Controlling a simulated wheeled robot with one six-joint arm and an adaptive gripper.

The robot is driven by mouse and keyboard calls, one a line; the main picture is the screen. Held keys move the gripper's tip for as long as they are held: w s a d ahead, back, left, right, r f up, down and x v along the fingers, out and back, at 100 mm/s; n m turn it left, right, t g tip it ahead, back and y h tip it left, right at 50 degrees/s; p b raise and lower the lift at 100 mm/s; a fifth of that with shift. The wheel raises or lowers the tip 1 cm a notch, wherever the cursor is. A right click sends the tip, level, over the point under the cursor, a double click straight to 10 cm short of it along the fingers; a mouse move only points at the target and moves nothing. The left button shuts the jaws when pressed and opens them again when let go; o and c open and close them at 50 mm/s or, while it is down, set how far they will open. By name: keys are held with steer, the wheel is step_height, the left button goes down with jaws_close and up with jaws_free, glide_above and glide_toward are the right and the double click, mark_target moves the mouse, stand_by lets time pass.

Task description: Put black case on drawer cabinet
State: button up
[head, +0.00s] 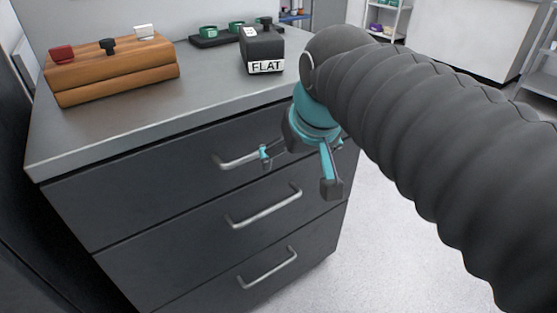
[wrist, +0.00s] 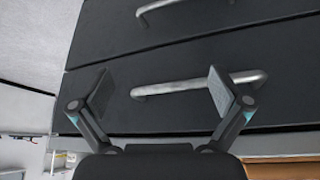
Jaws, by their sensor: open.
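The drawer cabinet (head: 130,125) has a grey top, dark drawer fronts and silver bar handles. A black case (head: 262,50) with a white "FLAT" label stands upright on the back right of the cabinet top, with a small black knob on it. My gripper (head: 298,172) is open and empty in front of the drawer fronts, below the level of the top. In the wrist view my gripper (wrist: 160,88) has its fingers apart, with a drawer handle (wrist: 190,87) showing between them. I cannot tell whether a finger touches the handle.
A stepped wooden block (head: 115,70) with red, black and white knobbed pieces stands at the left of the top. A dark tray (head: 218,38) with green-ringed pieces lies behind the case. The front middle of the top is clear. Pale floor (head: 380,235) lies to the right.

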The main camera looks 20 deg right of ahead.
steer(key=s+f, duration=0.6)
steer(key=f, duration=0.4)
steer(key=shift+s, duration=0.2)
steer(key=shift+a, duration=0.1)
